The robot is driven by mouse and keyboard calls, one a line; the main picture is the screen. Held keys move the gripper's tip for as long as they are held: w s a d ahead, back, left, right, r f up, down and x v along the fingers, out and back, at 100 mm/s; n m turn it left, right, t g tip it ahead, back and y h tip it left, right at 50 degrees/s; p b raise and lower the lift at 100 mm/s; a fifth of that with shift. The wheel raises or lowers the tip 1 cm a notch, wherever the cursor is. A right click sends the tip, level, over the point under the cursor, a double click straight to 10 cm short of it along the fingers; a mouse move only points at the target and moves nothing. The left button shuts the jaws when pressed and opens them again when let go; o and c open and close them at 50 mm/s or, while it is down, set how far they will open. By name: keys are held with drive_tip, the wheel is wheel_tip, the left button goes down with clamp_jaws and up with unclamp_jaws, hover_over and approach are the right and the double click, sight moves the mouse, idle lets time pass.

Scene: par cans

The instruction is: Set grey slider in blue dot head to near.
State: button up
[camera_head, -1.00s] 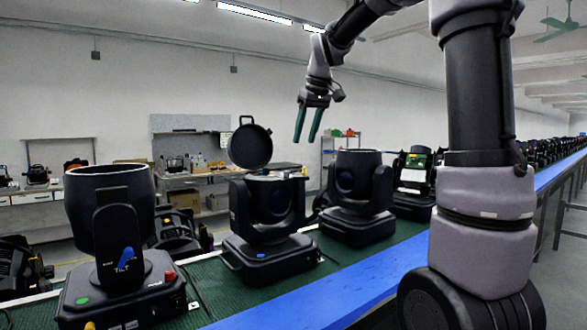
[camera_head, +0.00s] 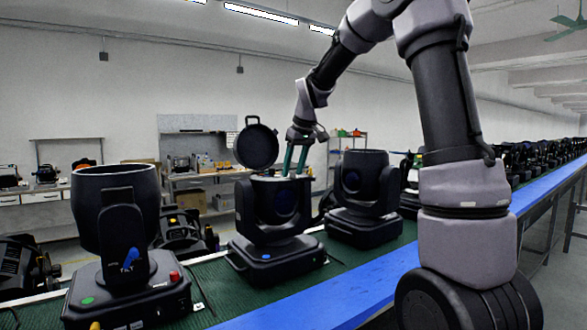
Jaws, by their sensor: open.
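The blue dot head (camera_head: 262,215) is the black moving-head light in the middle of the green belt, with a small blue dot on its base. Its round lid (camera_head: 256,146) stands open above the back of the head. My gripper (camera_head: 294,174) is open, pointing down, with its two green fingertips at the head's open top. I cannot tell whether the fingertips are inside the opening or just above it. The grey slider cannot be made out; the head's rim hides its inside.
A head with a green dot (camera_head: 117,230) stands to the left, another head (camera_head: 362,195) close to the right. A blue rail (camera_head: 370,284) runs along the belt's (camera_head: 215,285) front edge. A workbench (camera_head: 200,178) and shelves are behind.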

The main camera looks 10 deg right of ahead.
clamp_jaws()
idle(1.4)
